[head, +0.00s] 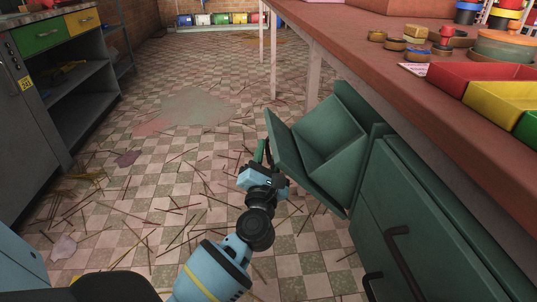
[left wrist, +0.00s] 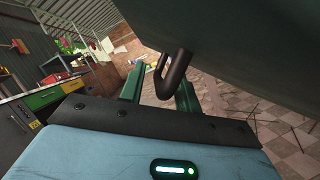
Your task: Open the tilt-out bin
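The green tilt-out bin (head: 322,128) sits under the workbench at the right of the head view. It is tilted outward, and its empty-looking inside shows. My left gripper (head: 262,152) is at the outer side of its front panel. In the left wrist view the bin's dark hooked handle (left wrist: 174,76) lies at the space between the two green fingers (left wrist: 160,92). The fingers stand apart, with a gap visible between the left finger and the handle. The panel's outer face (left wrist: 245,40) fills the upper right there. My right gripper is not in view.
A closed green cabinet front with dark handles (head: 400,260) is right of the bin. The workbench (head: 400,55) carries red and yellow trays (head: 500,100). A grey cabinet (head: 35,120) stands at left.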

